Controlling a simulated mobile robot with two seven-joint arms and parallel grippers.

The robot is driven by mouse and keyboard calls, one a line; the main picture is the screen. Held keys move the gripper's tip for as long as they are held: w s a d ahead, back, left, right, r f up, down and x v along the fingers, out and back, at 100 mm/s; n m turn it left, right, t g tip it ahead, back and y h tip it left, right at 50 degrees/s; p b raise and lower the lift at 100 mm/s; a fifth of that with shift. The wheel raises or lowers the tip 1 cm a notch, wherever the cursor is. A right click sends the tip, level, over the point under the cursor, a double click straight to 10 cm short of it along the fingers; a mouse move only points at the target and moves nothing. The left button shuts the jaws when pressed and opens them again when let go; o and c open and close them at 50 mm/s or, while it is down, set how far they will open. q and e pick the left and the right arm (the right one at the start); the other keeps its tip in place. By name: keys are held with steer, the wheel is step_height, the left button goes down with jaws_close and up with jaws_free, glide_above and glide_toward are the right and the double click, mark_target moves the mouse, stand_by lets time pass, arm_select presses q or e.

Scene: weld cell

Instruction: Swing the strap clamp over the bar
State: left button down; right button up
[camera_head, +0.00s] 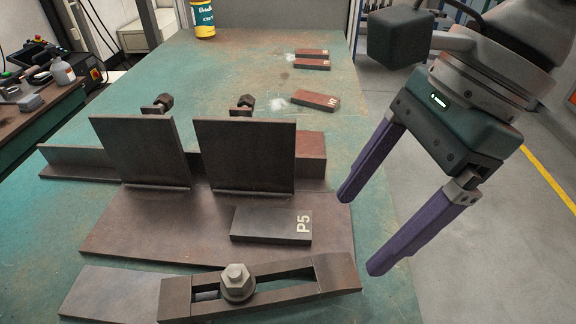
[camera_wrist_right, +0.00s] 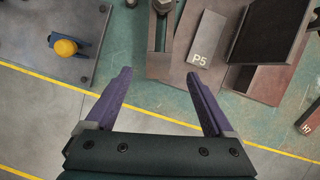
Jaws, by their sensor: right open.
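The strap clamp (camera_head: 336,273) is a dark slotted steel strap with a large hex nut and washer (camera_head: 237,281) in its slot, at the front of the table. It lies roughly left to right, its right end near the table's right edge. A flat dark bar marked P5 (camera_head: 271,226) lies on the base plate just behind the strap, which does not cover it. In the right wrist view the strap (camera_wrist_right: 160,64) and the P5 bar (camera_wrist_right: 208,38) lie beyond the fingertips. My right gripper (camera_head: 360,233) is open and empty, right of the strap's end. My left gripper is out of view.
Two upright plates (camera_head: 245,157) stand on the base plate (camera_head: 130,233) behind the bar, with bolts behind them. Several marked blocks (camera_head: 315,100) and a yellow can (camera_head: 203,18) sit farther back.

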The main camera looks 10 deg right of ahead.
mark_target(320, 273)
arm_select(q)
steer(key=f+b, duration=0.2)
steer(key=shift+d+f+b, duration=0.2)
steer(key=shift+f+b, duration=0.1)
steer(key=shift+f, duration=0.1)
arm_select(e)
steer(key=x, duration=0.9)
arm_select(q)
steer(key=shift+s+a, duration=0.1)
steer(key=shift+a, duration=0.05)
arm_select(e)
jaws_close()
